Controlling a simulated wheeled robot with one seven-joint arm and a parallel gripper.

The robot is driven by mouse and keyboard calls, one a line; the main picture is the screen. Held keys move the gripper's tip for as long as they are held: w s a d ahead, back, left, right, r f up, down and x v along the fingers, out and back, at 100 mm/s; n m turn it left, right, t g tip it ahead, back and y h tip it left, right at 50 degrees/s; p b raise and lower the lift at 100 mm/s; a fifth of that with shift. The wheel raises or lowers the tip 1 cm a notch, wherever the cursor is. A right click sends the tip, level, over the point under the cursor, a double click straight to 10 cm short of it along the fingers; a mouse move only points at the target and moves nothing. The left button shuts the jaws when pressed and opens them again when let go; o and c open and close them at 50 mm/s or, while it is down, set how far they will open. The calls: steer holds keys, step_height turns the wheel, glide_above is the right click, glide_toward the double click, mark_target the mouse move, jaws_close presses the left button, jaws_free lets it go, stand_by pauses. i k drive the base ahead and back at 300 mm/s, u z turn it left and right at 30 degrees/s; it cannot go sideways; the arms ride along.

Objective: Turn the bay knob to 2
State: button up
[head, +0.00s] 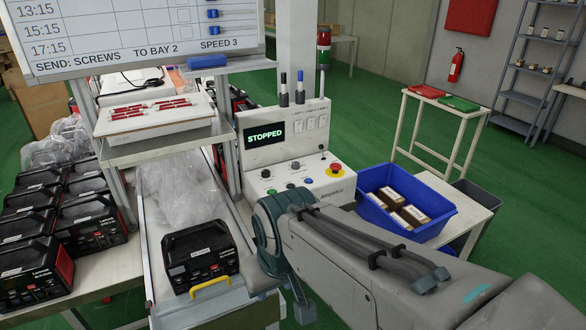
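Coloured buttons (290,186) sit below, and a red stop button (336,168) is on the right. My arm crosses in front of the box's lower edge.
The whiteboard (140,35) reads "SEND: SCREWS TO BAY 2 SPEED 3". A blue bin (405,200) with boxes stands right of the control box. A signal light (323,50) rises behind it.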

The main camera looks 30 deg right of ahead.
mark_target(295, 165)
steer(key=k, duration=0.7)
steer(key=z, duration=0.85)
steer(key=i, duration=0.75)
steer(key=z, duration=0.65)
steer(key=i, duration=0.8)
steer(key=u, duration=0.8)
steer(key=i, duration=0.75)
steer(key=u, duration=0.7)
